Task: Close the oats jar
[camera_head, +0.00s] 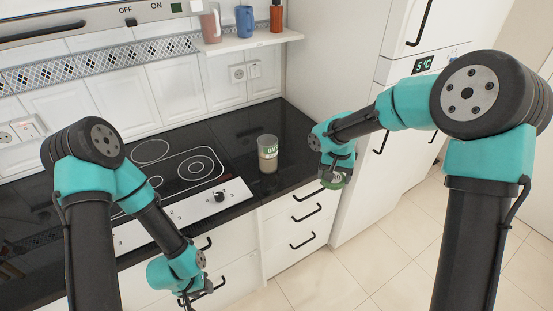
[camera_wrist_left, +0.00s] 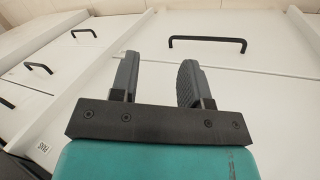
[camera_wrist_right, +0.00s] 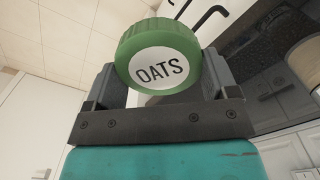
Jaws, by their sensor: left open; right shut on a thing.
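The oats jar (camera_head: 268,154) stands upright on the black counter, right of the hob. My right gripper (camera_head: 335,172) is shut on the green lid (camera_wrist_right: 160,54), whose white face reads "OATS". The lid also shows in the head view (camera_head: 333,183), held to the right of the jar, apart from it and out past the counter's edge. My left gripper (camera_head: 196,294) is open and empty, low in front of the drawers; its two apart fingers show in the left wrist view (camera_wrist_left: 160,80).
The black counter (camera_head: 232,135) has free room around the jar. The hob (camera_head: 180,170) with its knob panel lies left. A shelf (camera_head: 250,40) with several cups and a bottle hangs above. The white fridge (camera_head: 350,215) rises at the right. Drawers with black handles (camera_head: 307,212) are below.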

